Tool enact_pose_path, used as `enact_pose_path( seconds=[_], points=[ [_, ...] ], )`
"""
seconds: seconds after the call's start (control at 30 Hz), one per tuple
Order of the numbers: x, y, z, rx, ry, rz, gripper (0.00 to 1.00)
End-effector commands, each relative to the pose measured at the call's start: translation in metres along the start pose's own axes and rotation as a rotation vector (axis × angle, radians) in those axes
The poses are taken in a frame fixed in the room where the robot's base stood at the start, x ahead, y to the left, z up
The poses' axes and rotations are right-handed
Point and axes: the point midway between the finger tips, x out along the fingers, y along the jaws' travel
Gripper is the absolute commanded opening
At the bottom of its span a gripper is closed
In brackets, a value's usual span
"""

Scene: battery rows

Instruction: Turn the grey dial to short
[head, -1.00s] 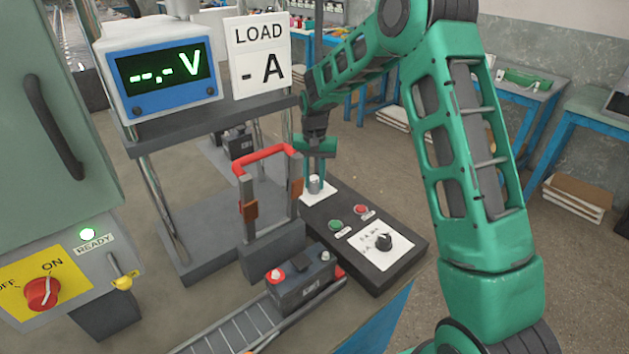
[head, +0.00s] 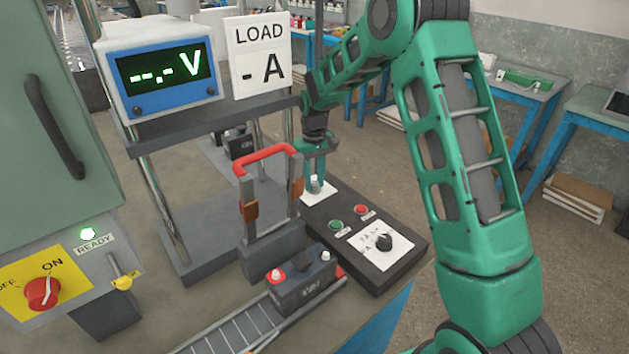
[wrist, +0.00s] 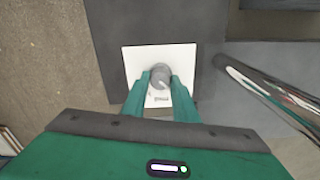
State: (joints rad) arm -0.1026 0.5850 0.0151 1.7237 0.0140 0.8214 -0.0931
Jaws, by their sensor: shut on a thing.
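The grey dial (wrist: 160,76) sits on a white plate (wrist: 134,62) on the dark control box. In the head view the dial (head: 315,184) is at the box's far end. My gripper (wrist: 160,88) is above the plate, with its two green fingers shut on the dial from either side. In the head view my gripper (head: 314,174) comes down from above onto it. Printed marks show on the plate near the fingers, but they are too small to read. The dial's pointer cannot be made out.
A red-handled frame (head: 264,155) stands close left of my gripper. A battery (head: 303,283) sits on the roller track (head: 240,325). The meter (head: 160,80) reads "--.- V".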

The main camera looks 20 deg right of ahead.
Motion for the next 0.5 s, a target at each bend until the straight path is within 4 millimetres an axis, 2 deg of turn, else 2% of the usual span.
enact_pose_path(
  seconds=[0.47, 0.5],
  points=[
    [-0.0021, 0.0011, -0.0026, -0.016, 0.008, 0.002, 0.04],
    [-0.0022, 0.0012, -0.0026, -0.015, 0.008, 0.002, 0.31]
  ],
)
